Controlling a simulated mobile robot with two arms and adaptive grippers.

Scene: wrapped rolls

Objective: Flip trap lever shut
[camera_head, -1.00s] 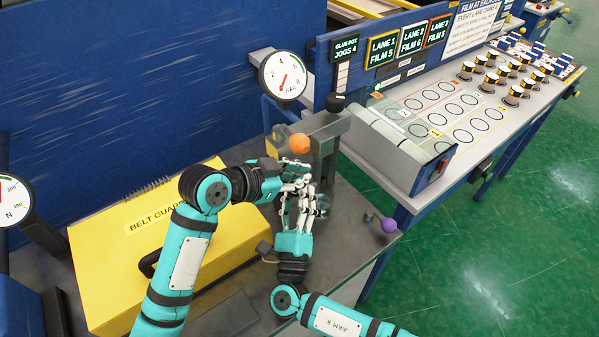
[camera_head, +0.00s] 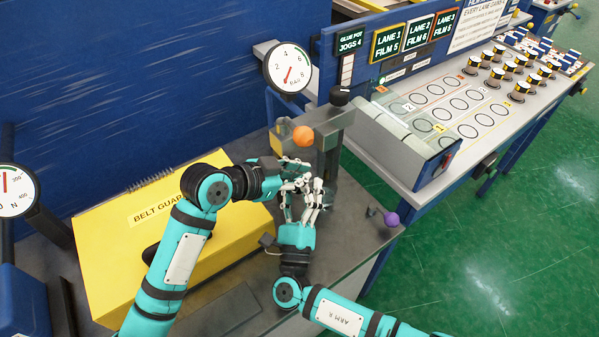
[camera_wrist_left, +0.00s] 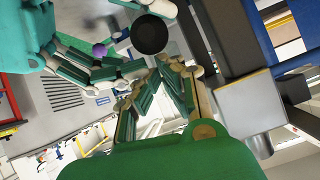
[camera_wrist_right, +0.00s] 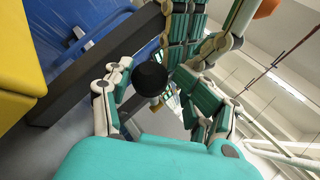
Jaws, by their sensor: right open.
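A black ball knob (camera_wrist_right: 151,79) sits between the spread fingers of my right gripper (camera_wrist_right: 160,95), with a gap to each side. The same knob shows beyond the fingertips of my left gripper (camera_wrist_left: 158,68). My left gripper's fingers slant toward each other; whether they hold anything is unclear. In the head view, my left gripper (camera_head: 291,182) and my right gripper (camera_head: 308,190) overlap in front of the grey post, hiding the knob. An orange ball knob (camera_head: 303,136) stands above them, and a purple one (camera_head: 391,219) to their right. I cannot tell which knob belongs to the trap lever.
A yellow belt guard (camera_head: 130,250) lies left of my grippers. A round gauge (camera_head: 287,67) and a black-topped grey post (camera_head: 328,135) stand behind. A bench with marked circles (camera_head: 437,90) and several wrapped rolls (camera_head: 497,73) is at right. Green floor is clear.

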